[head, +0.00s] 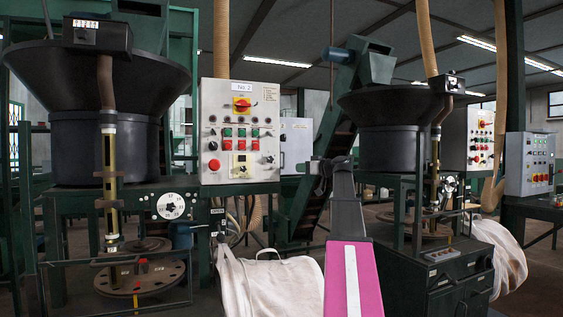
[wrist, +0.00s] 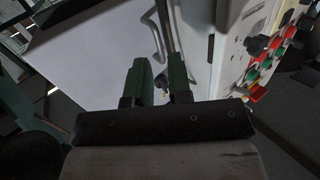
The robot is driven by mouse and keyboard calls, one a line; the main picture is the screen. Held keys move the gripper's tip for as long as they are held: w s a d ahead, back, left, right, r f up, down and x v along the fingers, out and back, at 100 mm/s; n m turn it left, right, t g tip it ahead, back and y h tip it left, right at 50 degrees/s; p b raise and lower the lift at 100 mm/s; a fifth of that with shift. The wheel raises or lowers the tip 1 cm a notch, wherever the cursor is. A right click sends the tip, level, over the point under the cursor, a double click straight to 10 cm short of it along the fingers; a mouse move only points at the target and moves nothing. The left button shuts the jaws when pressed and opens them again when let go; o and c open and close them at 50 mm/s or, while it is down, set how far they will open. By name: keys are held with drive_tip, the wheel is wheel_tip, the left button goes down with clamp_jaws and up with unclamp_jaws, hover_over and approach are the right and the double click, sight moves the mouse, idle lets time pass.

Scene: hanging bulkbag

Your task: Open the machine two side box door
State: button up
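The machine two control box (head: 240,130) carries a "No. 2" label, a red-yellow switch and several buttons, left of centre in the head view. In the wrist view, a pale box side with a door panel (wrist: 100,65) and a curved handle (wrist: 154,36) lies ahead of my gripper (wrist: 160,66). The fingers are apart with nothing clearly held; the handle shows just beyond the fingertips. I cannot tell whether they touch it. The door looks closed. In the head view my gripper (head: 321,178) is small and dark, right of the box.
A button panel (wrist: 270,50) is at the right in the wrist view. Black hoppers (head: 110,85) stand left and right (head: 385,120). White bags (head: 270,283) hang low in front. A green conveyor (head: 335,140) rises behind my arm.

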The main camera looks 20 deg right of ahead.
drive_tip(key=shift+n+t, duration=0.3)
drive_tip(key=w+a+r, duration=0.1)
drive_tip(key=w, duration=0.1)
drive_tip(key=w+a+r, duration=0.1)
drive_tip(key=w+a, duration=0.1)
drive_tip(key=w, duration=0.1)
drive_tip(key=w+a+r, duration=0.1)
drive_tip(key=w+a, duration=0.1)
drive_tip(key=w, duration=0.1)
drive_tip(key=shift+w+a, duration=0.1)
drive_tip(key=shift+w, duration=0.15)
clamp_jaws()
